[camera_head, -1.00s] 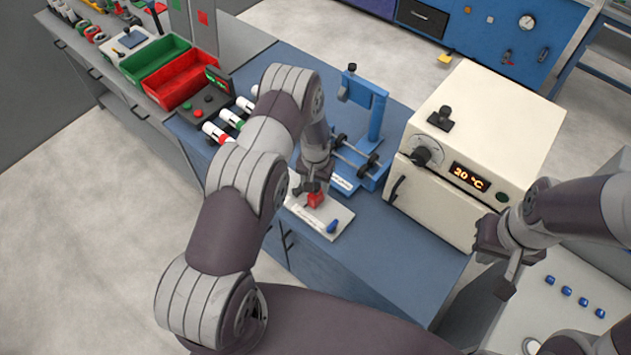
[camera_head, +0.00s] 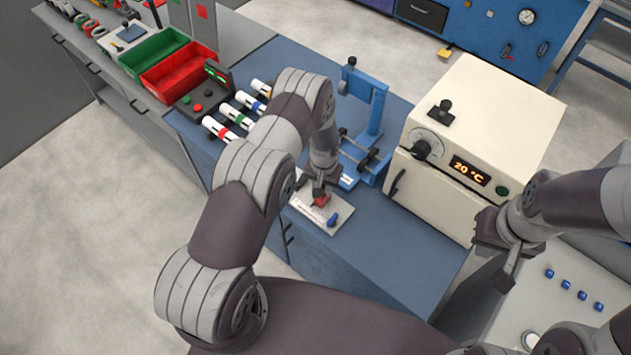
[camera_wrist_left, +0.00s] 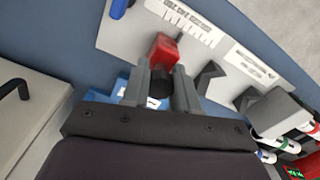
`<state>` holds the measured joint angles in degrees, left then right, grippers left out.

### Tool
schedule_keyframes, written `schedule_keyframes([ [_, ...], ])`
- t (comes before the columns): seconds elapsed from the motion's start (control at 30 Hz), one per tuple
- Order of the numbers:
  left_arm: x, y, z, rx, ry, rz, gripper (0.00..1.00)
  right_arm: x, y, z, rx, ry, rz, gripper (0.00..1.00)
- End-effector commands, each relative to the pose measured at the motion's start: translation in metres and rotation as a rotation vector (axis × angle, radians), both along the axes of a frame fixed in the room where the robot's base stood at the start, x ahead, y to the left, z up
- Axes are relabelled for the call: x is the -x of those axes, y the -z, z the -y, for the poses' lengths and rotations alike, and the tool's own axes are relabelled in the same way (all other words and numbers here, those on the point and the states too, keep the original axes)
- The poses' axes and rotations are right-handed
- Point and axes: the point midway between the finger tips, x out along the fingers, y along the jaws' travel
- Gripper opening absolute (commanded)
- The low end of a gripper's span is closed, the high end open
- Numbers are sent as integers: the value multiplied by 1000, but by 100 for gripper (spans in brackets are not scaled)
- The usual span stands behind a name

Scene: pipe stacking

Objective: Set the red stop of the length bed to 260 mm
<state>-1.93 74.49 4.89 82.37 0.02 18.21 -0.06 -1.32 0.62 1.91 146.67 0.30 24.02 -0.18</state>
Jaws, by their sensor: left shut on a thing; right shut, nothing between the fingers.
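The length bed is a white plate (camera_head: 308,209) on the blue bench; its printed scale shows in the left wrist view (camera_wrist_left: 188,22). The red stop (camera_head: 321,200) sits on the plate, near the blue lever (camera_head: 333,219). My left gripper (camera_head: 319,189) is directly above the stop. In the left wrist view its fingers (camera_wrist_left: 160,88) are shut around the dark knob of the red stop (camera_wrist_left: 163,50). The stop lies beside the scale, but the numbers are too small to read. My right gripper (camera_head: 503,270) is shut and empty, off to the right.
A blue stand (camera_head: 372,115) is just behind the bed. A cream oven (camera_head: 475,140) with a lit display stands to the right. Several white pipes with coloured bands (camera_head: 225,130) and red and green bins (camera_head: 180,75) are to the left. Bench surface in front of the oven is clear.

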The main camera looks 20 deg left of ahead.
Motion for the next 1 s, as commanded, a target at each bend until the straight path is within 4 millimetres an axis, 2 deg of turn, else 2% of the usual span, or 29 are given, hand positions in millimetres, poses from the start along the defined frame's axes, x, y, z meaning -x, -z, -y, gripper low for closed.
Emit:
schedule_keyframes([
  [0.1,8,3,21,0,3,-2,0,0,9,0,0,0,0,0],
  [0.2,12,2,31,0,2,-3,0,0,10,0,0,0,0,0],
  [0.5,14,1,33,0,1,-5,0,0,9,0,0,0,0,0],
  [0.53,14,1,33,0,1,-5,35,0,9,0,0,0,0,0],
  [0.6,14,1,33,0,1,-5,54,0,9,0,0,0,0,0],
  [0.87,13,0,33,0,0,-2,54,0,10,0,0,0,0,0],
  [1.0,11,-8,33,0,0,1,54,0,14,0,0,0,0,0],
])
